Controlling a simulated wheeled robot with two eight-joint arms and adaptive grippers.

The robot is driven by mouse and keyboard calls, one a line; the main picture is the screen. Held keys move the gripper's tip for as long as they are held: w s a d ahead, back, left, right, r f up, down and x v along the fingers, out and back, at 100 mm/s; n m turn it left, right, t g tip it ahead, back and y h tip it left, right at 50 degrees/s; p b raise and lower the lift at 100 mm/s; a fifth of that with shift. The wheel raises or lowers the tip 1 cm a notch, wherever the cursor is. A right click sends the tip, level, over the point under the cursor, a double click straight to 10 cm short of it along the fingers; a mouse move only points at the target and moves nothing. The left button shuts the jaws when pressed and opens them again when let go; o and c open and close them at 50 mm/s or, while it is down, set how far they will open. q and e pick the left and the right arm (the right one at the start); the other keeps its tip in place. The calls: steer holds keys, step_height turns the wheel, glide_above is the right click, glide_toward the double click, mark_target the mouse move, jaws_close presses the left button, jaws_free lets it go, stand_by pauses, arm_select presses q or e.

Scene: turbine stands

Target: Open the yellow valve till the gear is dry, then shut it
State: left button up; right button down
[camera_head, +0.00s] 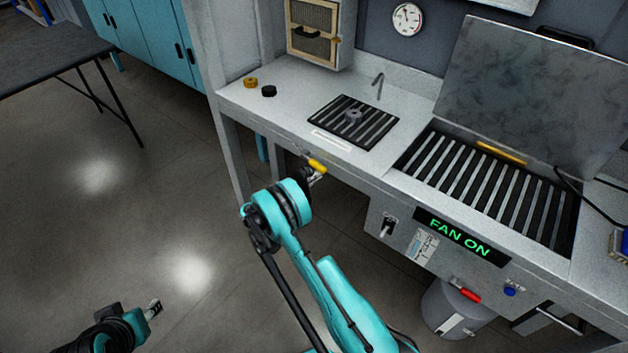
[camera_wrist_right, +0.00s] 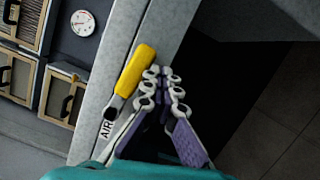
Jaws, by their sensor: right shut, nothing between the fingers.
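The yellow valve handle (camera_head: 317,164) sits on the front edge of the bench. In the right wrist view the handle (camera_wrist_right: 135,70) points up and to the right, above an "AIR" label (camera_wrist_right: 107,128). My right gripper (camera_wrist_right: 163,73) is shut and empty, its tips just right of the handle; I cannot tell whether they touch it. In the head view the right gripper (camera_head: 314,177) is partly hidden behind its own wrist. The grey gear (camera_head: 352,115) rests on a black slotted grate, beside a thin bent nozzle (camera_head: 378,85). Whether it is wet is too small to tell. My left gripper (camera_head: 154,308) is low at the left, away from the bench.
A larger slotted grate (camera_head: 490,190) with a raised lid (camera_head: 535,95) is at the right. A lit "FAN ON" sign (camera_head: 459,236), a switch (camera_head: 388,227) and a red handle (camera_head: 468,295) are on the front. A gold knob (camera_head: 250,82) and black knob (camera_head: 269,91) stand at the left.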

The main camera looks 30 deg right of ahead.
steer(key=shift+s+r+n, duration=0.15)
steer(key=shift+r+n, duration=0.2)
steer(key=shift+n, duration=0.35)
steer(key=shift+d, duration=0.1)
steer(key=s+a+f, duration=0.3)
steer(key=a+f, duration=0.3)
steer(key=a, duration=0.3)
steer(key=shift+s+f, duration=0.2)
steer(key=shift+s, duration=0.1)
steer(key=shift+r, duration=0.1)
